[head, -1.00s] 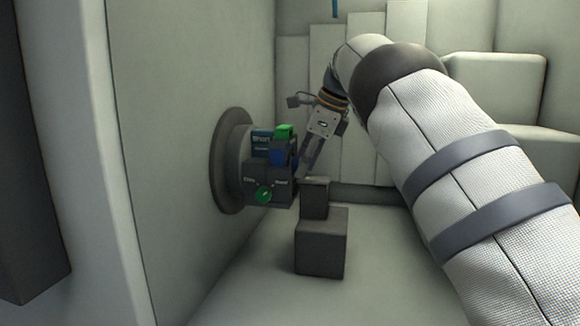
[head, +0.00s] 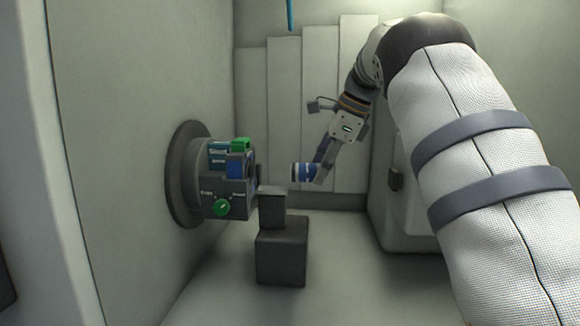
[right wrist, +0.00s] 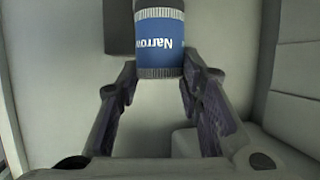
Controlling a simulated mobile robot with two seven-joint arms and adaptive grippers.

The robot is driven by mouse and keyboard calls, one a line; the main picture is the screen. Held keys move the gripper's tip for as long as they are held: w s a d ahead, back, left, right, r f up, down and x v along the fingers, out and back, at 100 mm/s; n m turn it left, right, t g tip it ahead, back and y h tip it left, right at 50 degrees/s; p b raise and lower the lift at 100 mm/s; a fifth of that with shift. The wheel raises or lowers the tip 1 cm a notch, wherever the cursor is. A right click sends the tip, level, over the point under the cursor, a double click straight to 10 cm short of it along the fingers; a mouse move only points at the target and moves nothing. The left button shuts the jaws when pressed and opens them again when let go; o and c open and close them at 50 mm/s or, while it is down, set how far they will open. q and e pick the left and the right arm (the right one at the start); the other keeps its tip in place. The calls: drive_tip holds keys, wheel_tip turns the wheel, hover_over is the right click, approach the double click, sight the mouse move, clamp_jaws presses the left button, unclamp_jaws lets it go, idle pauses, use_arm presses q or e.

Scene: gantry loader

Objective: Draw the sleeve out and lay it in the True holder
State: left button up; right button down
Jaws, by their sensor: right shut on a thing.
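A sleeve (head: 303,172) with a blue band and dark ends is held in my right gripper (head: 321,174), to the right of the wall unit and clear of it. The sleeve lies roughly level. In the right wrist view the sleeve (right wrist: 160,30) shows an upside-down label reading "Narrow". There the fingertips of the right gripper (right wrist: 160,72) close on its near end from both sides. My left gripper is not in view. No holder marked "True" can be made out; the small labels are too blurred to read.
A dark stepped block (head: 282,252) stands in front of and below the sleeve. Pale stepped panels (head: 318,95) line the back wall. Open floor lies right of the block.

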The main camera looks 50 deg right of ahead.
drive_tip(key=s+d, duration=0.4)
drive_tip(key=s, duration=0.2)
drive_tip(key=shift+d+r, duration=0.2)
drive_tip(key=shift+d, duration=0.2)
drive_tip(key=w+v, duration=0.1)
drive_tip(key=v, duration=0.6)
drive_tip(key=shift+w+d+r, duration=0.15)
drive_tip(key=shift+d+r, duration=0.1)
drive_tip(key=shift+r, duration=0.05)
drive_tip(key=shift+w, duration=0.1)
